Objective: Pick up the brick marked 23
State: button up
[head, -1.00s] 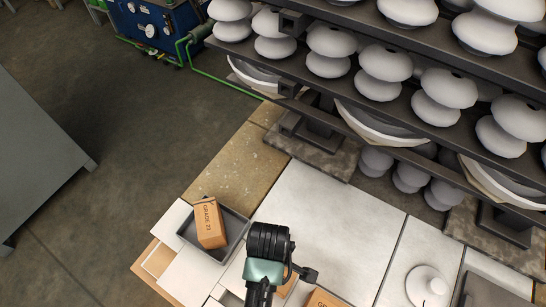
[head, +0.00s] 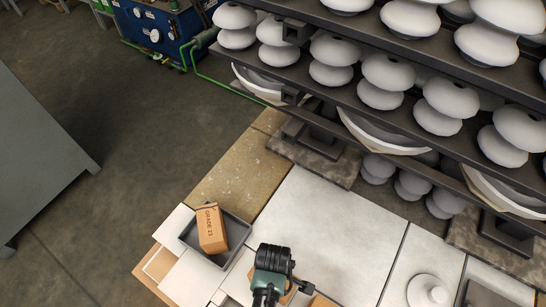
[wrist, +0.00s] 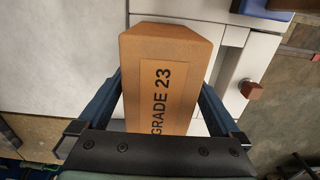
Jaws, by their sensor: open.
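In the wrist view, an orange-tan brick (wrist: 165,52) has a framed label reading GRADE 23. My gripper (wrist: 160,84) is open, with one blue finger along each side of this brick. I cannot tell whether either finger touches it. In the head view, my gripper (head: 271,262) is at the bottom centre, its fingertips hidden behind its own body. Parts of an orange brick (head: 322,301) show beside it at the bottom edge. Another orange brick (head: 211,229) lies in a grey tray (head: 243,238) to the left; its small label seems to read GRADE 2 and an unclear digit.
A shelf rack (head: 400,115) with several white insulators stands at the back right. A white round piece (head: 428,291) is on the bench at right. The pale bench top (head: 335,225) in the middle is clear. A grey cabinet (head: 35,150) is at far left.

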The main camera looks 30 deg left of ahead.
jog(key=shift+c, duration=0.2)
grip_shut()
jog(key=shift+r, duration=0.1)
jog(key=shift+r, duration=0.1)
